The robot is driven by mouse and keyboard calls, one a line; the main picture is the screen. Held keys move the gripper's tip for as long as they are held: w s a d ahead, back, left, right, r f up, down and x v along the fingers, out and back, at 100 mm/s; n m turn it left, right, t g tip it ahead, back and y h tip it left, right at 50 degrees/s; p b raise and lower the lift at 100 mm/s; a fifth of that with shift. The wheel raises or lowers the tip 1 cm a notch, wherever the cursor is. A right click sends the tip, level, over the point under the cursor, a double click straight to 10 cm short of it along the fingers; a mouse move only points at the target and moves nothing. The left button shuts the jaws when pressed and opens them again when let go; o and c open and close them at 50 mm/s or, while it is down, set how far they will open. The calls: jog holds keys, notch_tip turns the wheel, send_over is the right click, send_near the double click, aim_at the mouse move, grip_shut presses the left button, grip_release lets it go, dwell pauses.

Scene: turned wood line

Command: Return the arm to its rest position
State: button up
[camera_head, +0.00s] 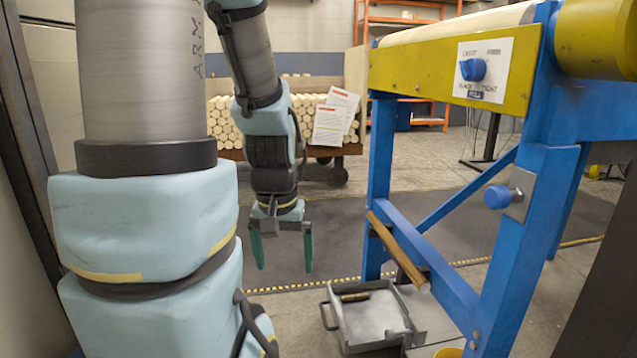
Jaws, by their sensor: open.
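My arm comes down from the top left and bends over into the middle of the view. My gripper (282,250) hangs from its end, pointing down. Its two green fingers are spread apart with nothing between them. The gripper is in front of the dark floor mat in the picture, left of the blue machine frame (381,170) and apart from it.
A blue frame with a yellow beam (430,72) and a dial (473,70) fills the right. A wooden rod (399,252) slants along its lower rail. A grey tray (374,322) stands on the floor below. Behind is a cart of stacked wood (225,122); the mat (335,235) is clear.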

notch_tip(320, 180, up, 38)
jog(key=p, duration=3.5)
jog(key=shift+f, duration=0.4)
jog(key=shift+c, duration=0.2)
